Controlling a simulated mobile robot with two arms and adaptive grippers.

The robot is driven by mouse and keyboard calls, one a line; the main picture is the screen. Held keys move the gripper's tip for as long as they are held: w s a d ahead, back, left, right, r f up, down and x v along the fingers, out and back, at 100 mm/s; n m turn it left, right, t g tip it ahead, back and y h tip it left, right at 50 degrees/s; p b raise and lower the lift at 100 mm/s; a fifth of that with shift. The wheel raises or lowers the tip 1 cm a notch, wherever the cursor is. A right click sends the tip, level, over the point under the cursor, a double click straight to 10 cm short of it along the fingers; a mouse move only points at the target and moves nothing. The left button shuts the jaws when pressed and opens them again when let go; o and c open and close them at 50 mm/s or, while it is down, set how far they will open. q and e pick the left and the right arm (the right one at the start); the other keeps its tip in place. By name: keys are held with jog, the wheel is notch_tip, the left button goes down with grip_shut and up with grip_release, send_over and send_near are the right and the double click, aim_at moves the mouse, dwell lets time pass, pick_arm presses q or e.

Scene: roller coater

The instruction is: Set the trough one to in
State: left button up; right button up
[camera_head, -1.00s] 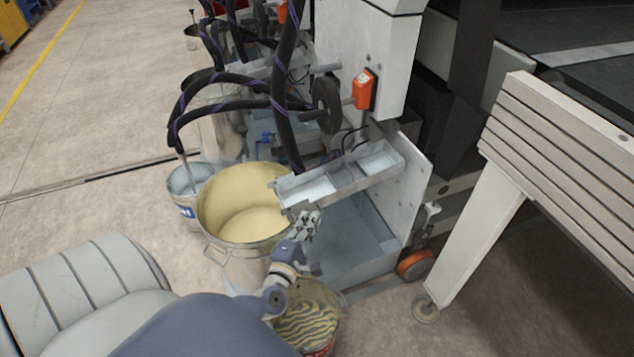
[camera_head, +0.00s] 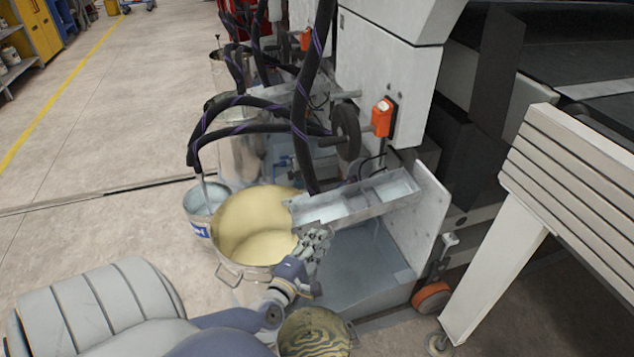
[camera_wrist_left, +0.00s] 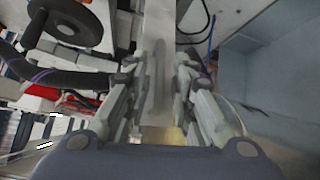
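The trough (camera_head: 352,203) is a long, shallow grey metal tray with a divider and pale liquid in it. It sticks out from the side plate of the machine, its near-left end over the rim of a bucket of cream-coloured paint (camera_head: 262,225). My left gripper (camera_head: 318,240) is just below that end. In the left wrist view my left gripper (camera_wrist_left: 155,75) has its fingers apart, with a grey metal strip (camera_wrist_left: 158,60), seemingly part of the trough, between them. I cannot tell whether the fingers touch it. My right gripper is not in view.
A smaller bucket (camera_head: 205,205) stands behind the paint bucket; another with streaked paint (camera_head: 314,335) is near my arm. Dark hoses (camera_head: 240,105) hang above. A black handwheel (camera_head: 346,130) and an orange switch (camera_head: 383,118) are behind the trough. Open floor lies left.

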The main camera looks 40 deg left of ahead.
pick_arm(q)
jog(key=shift+r, duration=0.1)
jog(key=v, duration=1.2)
dwell(0.5)
